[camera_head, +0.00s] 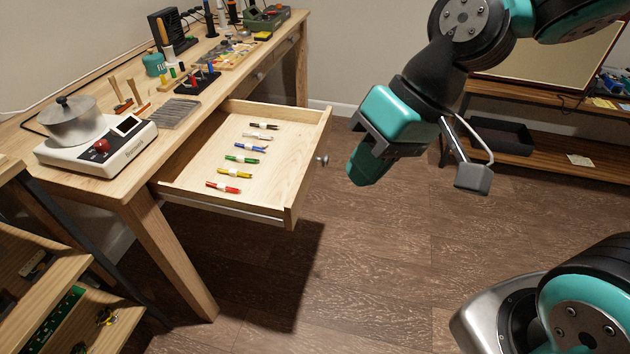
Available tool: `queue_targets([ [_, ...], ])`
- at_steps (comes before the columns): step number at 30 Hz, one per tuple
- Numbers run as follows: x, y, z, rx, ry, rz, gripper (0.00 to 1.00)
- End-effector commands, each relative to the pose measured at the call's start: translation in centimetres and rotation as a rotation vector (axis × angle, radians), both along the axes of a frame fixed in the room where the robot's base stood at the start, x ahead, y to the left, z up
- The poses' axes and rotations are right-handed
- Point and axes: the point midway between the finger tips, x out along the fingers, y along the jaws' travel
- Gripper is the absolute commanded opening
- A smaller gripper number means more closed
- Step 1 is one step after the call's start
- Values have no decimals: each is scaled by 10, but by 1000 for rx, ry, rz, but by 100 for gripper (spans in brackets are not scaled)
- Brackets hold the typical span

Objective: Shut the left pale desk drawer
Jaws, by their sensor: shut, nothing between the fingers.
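The pale desk drawer (208,168) is pulled out of the wooden desk (145,192) and stands open. It has a round metal knob (323,161) on its front panel. Several small coloured bundles lie in a row inside it, among them a red one (223,187) and a blue one (250,147). My gripper (366,168) is in the air to the right of the drawer front, pointing down. It is shut and empty, apart from the knob by a small gap in the picture. Its fingertips are partly hard to make out.
A white device with a metal pot (72,120) stands on the desk's near end. Tools and a grey ribbed mat (173,113) lie farther along. Open wooden shelves (45,262) stand at lower left. A low shelf unit with a black tray (502,139) is at right. The floor (390,270) is clear.

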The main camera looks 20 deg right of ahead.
Motion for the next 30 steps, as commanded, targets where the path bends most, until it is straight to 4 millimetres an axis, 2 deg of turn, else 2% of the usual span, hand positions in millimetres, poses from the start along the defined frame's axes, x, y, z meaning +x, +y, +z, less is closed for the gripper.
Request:
queue_targets([
  [1,23,-8,-36,48,38,-108,0],
  [6,88,-41,-103,232,114,-461,0],
  [10,118,-67,-136,337,146,-660,0],
  [14,131,-80,-151,388,159,-755,0],
  [20,140,-70,-164,396,159,-767,0],
  [30,165,-24,-214,394,161,-761,0],
])
